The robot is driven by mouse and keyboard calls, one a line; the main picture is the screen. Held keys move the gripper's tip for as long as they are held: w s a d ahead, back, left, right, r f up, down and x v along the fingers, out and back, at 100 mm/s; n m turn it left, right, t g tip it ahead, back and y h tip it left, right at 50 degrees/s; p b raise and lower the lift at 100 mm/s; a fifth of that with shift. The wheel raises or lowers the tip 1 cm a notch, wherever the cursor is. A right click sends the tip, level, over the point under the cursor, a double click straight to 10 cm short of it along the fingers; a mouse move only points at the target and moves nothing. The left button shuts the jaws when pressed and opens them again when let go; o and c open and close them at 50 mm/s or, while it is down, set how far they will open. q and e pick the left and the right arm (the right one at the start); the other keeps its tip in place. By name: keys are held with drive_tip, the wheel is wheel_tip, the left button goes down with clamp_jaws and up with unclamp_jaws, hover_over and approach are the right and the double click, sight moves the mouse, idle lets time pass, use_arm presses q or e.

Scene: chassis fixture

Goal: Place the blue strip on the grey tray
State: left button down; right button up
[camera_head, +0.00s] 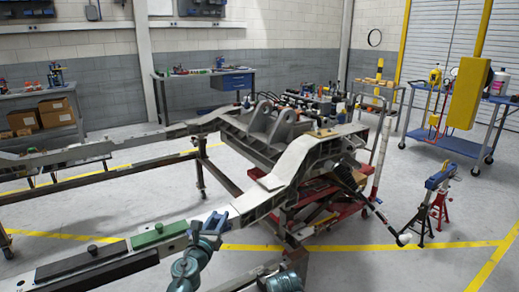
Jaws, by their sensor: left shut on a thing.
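My left gripper (214,223) is over the pale grey rail at the bottom centre and is shut on a small blue piece (217,219), most likely the blue strip. The fingers hide most of this piece, so its full shape and whether it touches the rail cannot be told. A green strip (157,236) with a knob lies on the rail just left of the gripper. A dark strip (75,267) with a knob lies farther left. I cannot pick out a separate grey tray; the rail's flat grey top (122,245) carries the strips.
The large grey chassis frame (285,172) stands on a red lift (318,205) just beyond my left gripper. Red and blue stands (438,195) are at the right. A blue cart (458,142) and workbenches (200,88) stand farther back. The floor between is mostly clear.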

wheel_tip(320, 180, up, 23)
drive_tip(key=p, duration=2.2)
drive_tip(key=shift+r, duration=0.2)
